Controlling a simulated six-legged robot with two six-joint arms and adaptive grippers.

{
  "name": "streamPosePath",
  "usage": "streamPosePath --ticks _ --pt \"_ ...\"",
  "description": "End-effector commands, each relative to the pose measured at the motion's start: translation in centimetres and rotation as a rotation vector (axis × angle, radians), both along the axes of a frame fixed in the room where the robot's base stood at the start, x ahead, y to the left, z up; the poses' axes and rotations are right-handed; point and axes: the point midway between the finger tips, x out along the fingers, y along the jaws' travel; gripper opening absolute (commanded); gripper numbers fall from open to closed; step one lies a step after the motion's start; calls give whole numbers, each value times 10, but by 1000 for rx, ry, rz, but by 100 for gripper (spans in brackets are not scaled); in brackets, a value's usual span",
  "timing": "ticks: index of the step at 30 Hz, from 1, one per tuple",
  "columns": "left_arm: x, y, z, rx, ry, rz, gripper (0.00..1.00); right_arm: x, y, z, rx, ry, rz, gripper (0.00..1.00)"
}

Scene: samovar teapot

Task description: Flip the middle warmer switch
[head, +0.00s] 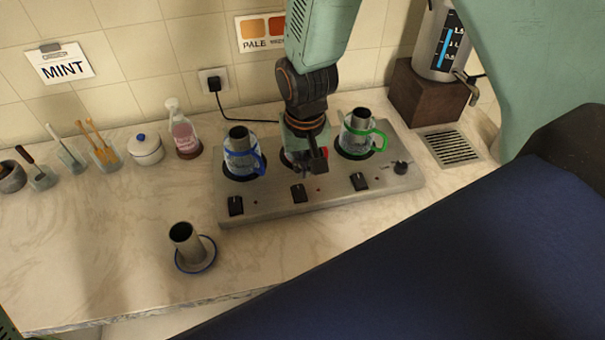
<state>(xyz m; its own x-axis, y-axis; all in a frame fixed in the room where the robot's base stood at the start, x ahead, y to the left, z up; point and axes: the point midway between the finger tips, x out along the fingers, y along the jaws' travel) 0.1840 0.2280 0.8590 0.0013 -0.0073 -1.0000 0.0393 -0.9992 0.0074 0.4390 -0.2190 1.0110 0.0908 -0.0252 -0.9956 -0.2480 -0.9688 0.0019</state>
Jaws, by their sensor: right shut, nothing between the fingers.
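The grey warmer plate (270,205) stands on the counter with three black rocker switches along its front. The middle switch (298,193) has a small red dot to its right. My right gripper (313,170) hangs down from above over the middle warmer, a little behind the middle switch. It is shut and empty, and the gap to the switch is hard to judge. It hides most of the middle warmer and a red-handled pot there. The left switch (235,205) and right switch (359,181) are uncovered. My left gripper is not in view.
A blue-handled pot (240,160) and a green-handled pot (357,142) stand on the outer warmers. A black knob (400,168) is at the plate's right end. A metal cylinder (182,238) stands on a blue-rimmed saucer (208,257) at front left. Counter around it is clear.

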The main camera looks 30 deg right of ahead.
Motion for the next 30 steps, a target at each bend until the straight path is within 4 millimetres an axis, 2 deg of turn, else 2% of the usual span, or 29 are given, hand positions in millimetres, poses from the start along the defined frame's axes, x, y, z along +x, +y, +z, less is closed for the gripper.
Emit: streamPosePath --ticks 3,10,24,30 --pt "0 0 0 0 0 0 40 -3 1 23 0 -4 1 0" --pt "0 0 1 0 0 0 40 -7 2 49 0 -2 0 0" --pt "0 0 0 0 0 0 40 -9 2 54 0 -2 0 0" --pt "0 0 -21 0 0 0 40 -3 2 51 -8 -36 0 0"
